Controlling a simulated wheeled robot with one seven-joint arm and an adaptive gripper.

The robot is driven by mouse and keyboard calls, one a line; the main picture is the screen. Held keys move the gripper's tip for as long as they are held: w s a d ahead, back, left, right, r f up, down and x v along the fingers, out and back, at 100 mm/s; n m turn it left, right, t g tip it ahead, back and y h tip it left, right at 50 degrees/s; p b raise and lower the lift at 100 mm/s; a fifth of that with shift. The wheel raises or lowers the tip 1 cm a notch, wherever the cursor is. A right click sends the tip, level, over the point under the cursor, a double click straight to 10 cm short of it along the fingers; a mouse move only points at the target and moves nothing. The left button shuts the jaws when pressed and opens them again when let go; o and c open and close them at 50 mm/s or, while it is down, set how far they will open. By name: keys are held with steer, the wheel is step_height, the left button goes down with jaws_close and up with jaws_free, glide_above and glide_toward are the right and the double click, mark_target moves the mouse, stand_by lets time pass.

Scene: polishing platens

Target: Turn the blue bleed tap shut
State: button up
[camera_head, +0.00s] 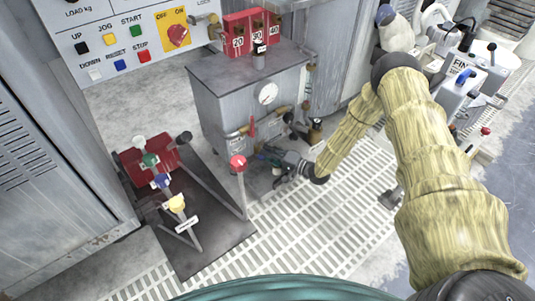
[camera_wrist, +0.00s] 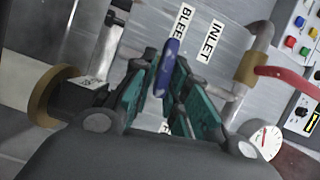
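The blue bleed tap (camera_wrist: 168,68) shows in the wrist view as a narrow blue handle, seen nearly edge-on and slightly tilted. A white BLEED label (camera_wrist: 184,20) is just beyond it. My gripper (camera_wrist: 166,62) has its two teal-padded fingers apart, one on each side of the handle. I cannot tell whether either pad touches it. In the head view my gripper (camera_head: 276,164) is low at the front of the grey metal cabinet (camera_head: 225,105). The blue tap is too small or hidden to make out there.
A red lever (camera_wrist: 288,76), a dial gauge (camera_wrist: 263,140), an INLET label (camera_wrist: 210,42) and a brass fitting (camera_wrist: 52,94) surround my gripper. A red-knobbed lever (camera_head: 239,162) stands left of it, beside several coloured levers. White grating (camera_head: 325,225) covers the floor.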

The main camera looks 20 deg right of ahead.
steer(key=shift+o, duration=0.8)
steer(key=v, duration=1.2)
